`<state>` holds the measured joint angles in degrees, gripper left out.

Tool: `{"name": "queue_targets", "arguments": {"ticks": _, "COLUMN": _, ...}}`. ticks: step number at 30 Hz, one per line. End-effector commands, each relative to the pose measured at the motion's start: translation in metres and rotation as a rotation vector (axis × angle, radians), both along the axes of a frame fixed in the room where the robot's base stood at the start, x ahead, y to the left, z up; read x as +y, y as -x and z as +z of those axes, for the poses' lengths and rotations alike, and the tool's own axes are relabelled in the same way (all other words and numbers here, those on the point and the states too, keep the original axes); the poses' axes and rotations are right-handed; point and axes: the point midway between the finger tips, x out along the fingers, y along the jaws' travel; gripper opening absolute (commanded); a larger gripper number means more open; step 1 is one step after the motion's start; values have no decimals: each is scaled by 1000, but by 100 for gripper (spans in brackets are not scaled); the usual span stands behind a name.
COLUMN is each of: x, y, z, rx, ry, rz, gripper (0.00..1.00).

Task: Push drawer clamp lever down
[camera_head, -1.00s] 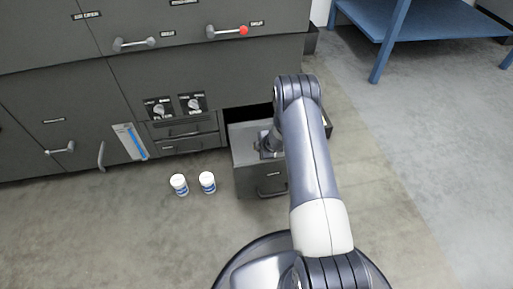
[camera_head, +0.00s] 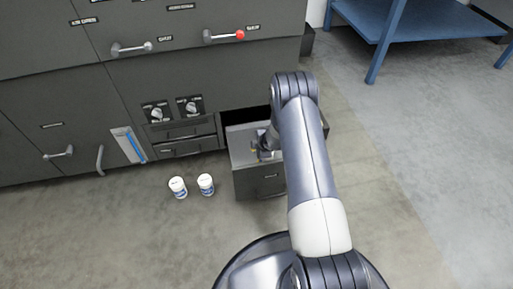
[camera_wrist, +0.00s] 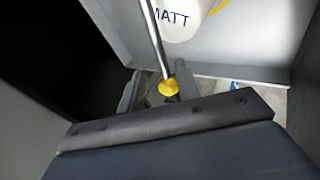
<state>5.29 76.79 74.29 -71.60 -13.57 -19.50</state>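The open drawer (camera_head: 255,183) stands out from the dark cabinet's lower right, partly hidden by my arm. My gripper (camera_head: 264,152) reaches down into it, and its fingertips are hard to make out in the head view. In the wrist view, a thin metal lever rod (camera_wrist: 155,38) ends in a yellow knob (camera_wrist: 168,87). The knob appears between the dark fingers of my gripper (camera_wrist: 160,92), just beyond its body. I cannot tell whether the fingers touch or close on it.
A white container (camera_wrist: 185,18) marked "MATT" is in the drawer, near the rod. Two white jars (camera_head: 178,187) (camera_head: 206,184) stand on the floor left of the drawer. The cabinet (camera_head: 75,95) carries handles and knobs. A blue table (camera_head: 430,25) stands at the back right; the right floor is clear.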

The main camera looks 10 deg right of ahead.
Motion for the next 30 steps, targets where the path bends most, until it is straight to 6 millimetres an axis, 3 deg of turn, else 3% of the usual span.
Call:
{"name": "queue_targets", "arguments": {"ticks": 1, "x": 1, "y": -1, "z": 17, "rx": -5, "ry": 0, "rz": 3, "gripper": 31}}
{"name": "queue_targets", "arguments": {"ticks": 3, "x": 1, "y": -1, "z": 30, "rx": -3, "ry": -2, "rz": 3, "gripper": 31}}
{"name": "queue_targets", "arguments": {"ticks": 12, "x": 3, "y": -1, "z": 71, "rx": -3, "ry": -2, "rz": 6, "gripper": 31}}
{"name": "queue_targets", "arguments": {"ticks": 30, "x": 1, "y": 1, "z": 80, "rx": -2, "ry": -2, "rz": 4, "gripper": 31}}
